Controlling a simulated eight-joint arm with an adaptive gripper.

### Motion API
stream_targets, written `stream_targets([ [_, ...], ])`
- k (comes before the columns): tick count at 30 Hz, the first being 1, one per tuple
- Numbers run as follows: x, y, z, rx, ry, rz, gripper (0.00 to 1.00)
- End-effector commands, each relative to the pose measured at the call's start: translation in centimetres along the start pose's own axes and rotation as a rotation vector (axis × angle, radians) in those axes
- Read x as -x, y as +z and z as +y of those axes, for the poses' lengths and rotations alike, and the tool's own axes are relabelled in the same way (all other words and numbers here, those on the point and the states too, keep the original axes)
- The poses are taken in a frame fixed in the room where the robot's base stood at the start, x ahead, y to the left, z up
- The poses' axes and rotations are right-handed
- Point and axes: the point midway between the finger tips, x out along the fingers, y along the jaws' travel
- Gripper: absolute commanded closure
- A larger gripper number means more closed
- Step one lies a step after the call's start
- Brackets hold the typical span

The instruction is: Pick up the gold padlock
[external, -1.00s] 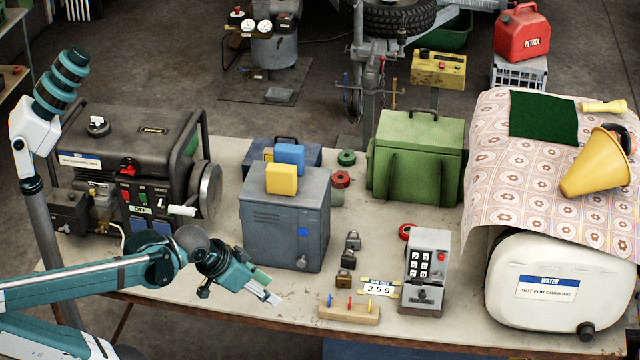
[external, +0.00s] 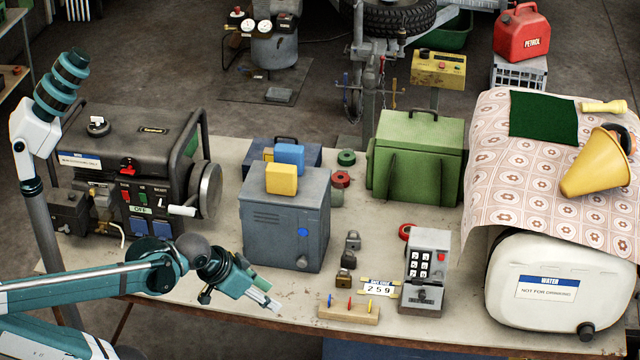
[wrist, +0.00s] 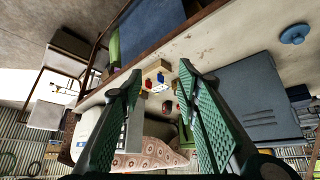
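Three padlocks stand in a row on the table, between the grey metal cabinet and the keypad box. The nearest one (external: 344,278) looks brownish gold; the middle one (external: 348,260) is dark, and the rear one (external: 353,240) is greyish. My gripper (external: 270,303) is low over the table's front part, left of the padlocks and apart from them. In the wrist view my gripper (wrist: 160,76) has its two green fingers spread, with nothing held between them. The padlocks are too small to tell apart in the wrist view.
A wooden peg block (external: 349,311) and a number plate (external: 379,287) lie close to the gold padlock. The keypad box (external: 427,270) stands to the right. The grey cabinet (external: 284,220) stands behind my gripper. The table is bare between my gripper and the padlocks.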

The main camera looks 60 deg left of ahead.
Motion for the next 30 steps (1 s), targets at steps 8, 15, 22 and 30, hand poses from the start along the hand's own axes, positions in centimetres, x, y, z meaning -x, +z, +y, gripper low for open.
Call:
stream_targets([
  [8,0.0,0.0,0.0,0.000,0.000,0.000,0.60],
  [15,0.0,0.0,0.0,0.000,0.000,0.000,0.56],
  [22,0.0,-0.2,0.0,0.005,-0.001,-0.004,0.56],
  [30,0.1,-2.1,-0.2,0.046,-0.004,-0.034,0.56],
])
